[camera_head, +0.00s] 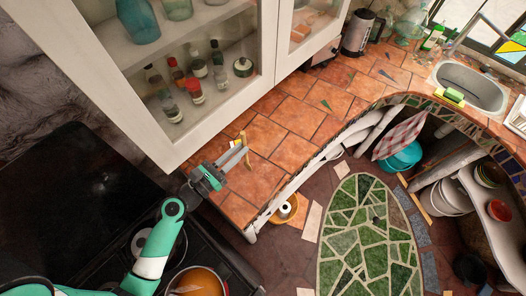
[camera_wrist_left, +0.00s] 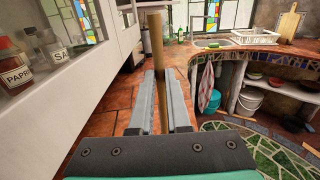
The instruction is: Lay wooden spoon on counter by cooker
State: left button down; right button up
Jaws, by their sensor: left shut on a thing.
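My left gripper (camera_head: 238,156) is shut on the wooden spoon (camera_head: 244,147), above the tiled counter (camera_head: 268,134) at its end near the cooker. In the left wrist view the spoon (camera_wrist_left: 156,45) shows as a thin upright wooden stick between the two grey fingers (camera_wrist_left: 161,100). Its lower end is hidden by the gripper. I cannot tell whether it touches the counter. The black cooker (camera_head: 228,262) stands at the lower left in the head view, with a pot of orange food (camera_head: 197,282) on it. My right gripper is not in view.
A white wall cabinet (camera_head: 190,140) with jars and bottles hangs close over the counter. The tiles near the gripper are clear. A kettle (camera_head: 357,33) and a sink (camera_head: 470,88) are farther along. A green mosaic (camera_head: 367,240) lies on the floor.

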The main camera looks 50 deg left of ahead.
pick_arm(q)
jog(key=w+a+f+b, duration=0.4)
jog(key=w+f+b, duration=0.6)
jog(key=w+f, duration=0.2)
jog(key=shift+w+f+b, duration=0.15)
jog(key=shift+f+b, duration=0.15)
jog(key=shift+f, duration=0.1)
jog(key=c, duration=0.9)
grip_release()
jog(key=shift+r, duration=0.15)
jog(key=s, duration=0.4)
jog(key=s+p, duration=0.1)
jog(key=s, duration=0.3)
jog(key=s+d, duration=0.1)
jog(key=s, duration=0.3)
jog(key=shift+r, duration=0.1)
